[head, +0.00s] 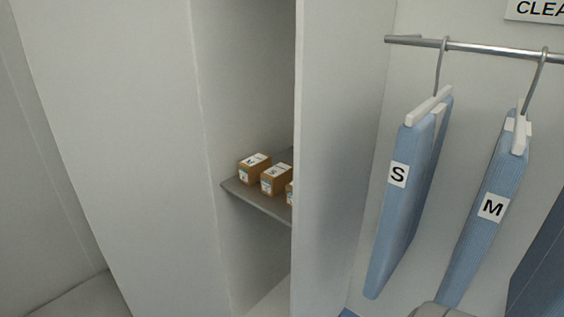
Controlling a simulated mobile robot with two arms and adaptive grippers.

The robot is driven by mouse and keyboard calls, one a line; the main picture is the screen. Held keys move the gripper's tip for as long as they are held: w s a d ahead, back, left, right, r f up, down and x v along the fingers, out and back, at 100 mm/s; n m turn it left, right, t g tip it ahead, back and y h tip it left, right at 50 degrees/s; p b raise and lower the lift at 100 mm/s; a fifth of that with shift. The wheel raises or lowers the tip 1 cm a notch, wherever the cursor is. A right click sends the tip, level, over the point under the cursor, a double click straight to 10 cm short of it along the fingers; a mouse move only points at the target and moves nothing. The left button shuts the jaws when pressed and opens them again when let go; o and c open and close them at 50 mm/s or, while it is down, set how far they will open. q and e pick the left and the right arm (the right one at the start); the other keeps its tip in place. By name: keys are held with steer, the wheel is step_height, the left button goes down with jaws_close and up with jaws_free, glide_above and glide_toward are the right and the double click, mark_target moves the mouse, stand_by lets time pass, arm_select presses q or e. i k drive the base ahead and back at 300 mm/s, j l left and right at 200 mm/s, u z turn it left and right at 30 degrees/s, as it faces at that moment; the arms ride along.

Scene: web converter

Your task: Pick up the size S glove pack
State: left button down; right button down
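Several small brown boxes with white labels stand on a grey shelf (258,203) inside a tall cabinet in the head view. The left box (252,173) is in full view, and the middle box (275,181) stands to its right. A third box (290,192) is mostly hidden behind the cabinet's side panel. The marks on the box labels are too small to read surely, so I cannot tell which is size S.
The cabinet's side panel (326,150) stands at the right of the shelf. Further right, blue garments marked S (404,210) and M (478,222) hang from a metal rail (475,47). A plain pale panel (115,120) fills the left.

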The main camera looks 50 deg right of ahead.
mark_target(274, 181)
steer(key=z, duration=1.65)
steer(key=i+j+z, duration=0.1)
steer(key=j+z, duration=0.15)
steer(key=j, duration=0.9)
